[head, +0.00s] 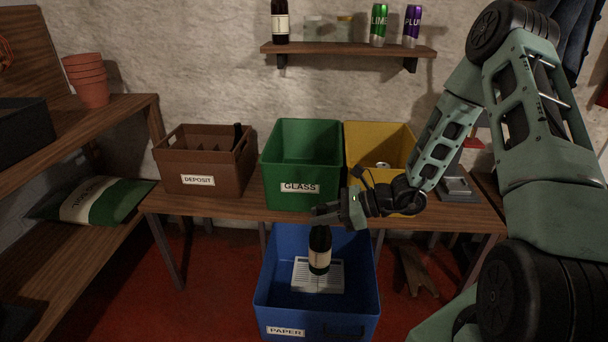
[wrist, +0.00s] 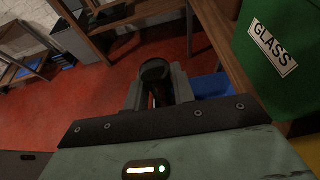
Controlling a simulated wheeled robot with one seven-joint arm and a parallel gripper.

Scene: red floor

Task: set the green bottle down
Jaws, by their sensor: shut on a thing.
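My gripper (head: 327,214) is shut on a dark bottle with a cream label (head: 320,250), the only bottle in my grip; its glass looks nearly black here. The bottle hangs upright below the fingers, in front of the table edge and over the opening of the blue PAPER bin (head: 364,307). In the wrist view the dark round bottle top (wrist: 155,72) shows between the two fingers of my gripper (wrist: 158,92). I cannot tell how far the bottle's base is from the bin floor.
A white printed sheet or stack (head: 334,283) lies in the blue bin. On the table (head: 225,206) stand a brown DEPOSIT crate (head: 174,180) with a dark bottle (head: 238,134), a green GLASS bin (head: 283,165) and a yellow bin (head: 375,133). A wall shelf (head: 345,49) holds a bottle, jars and cans.

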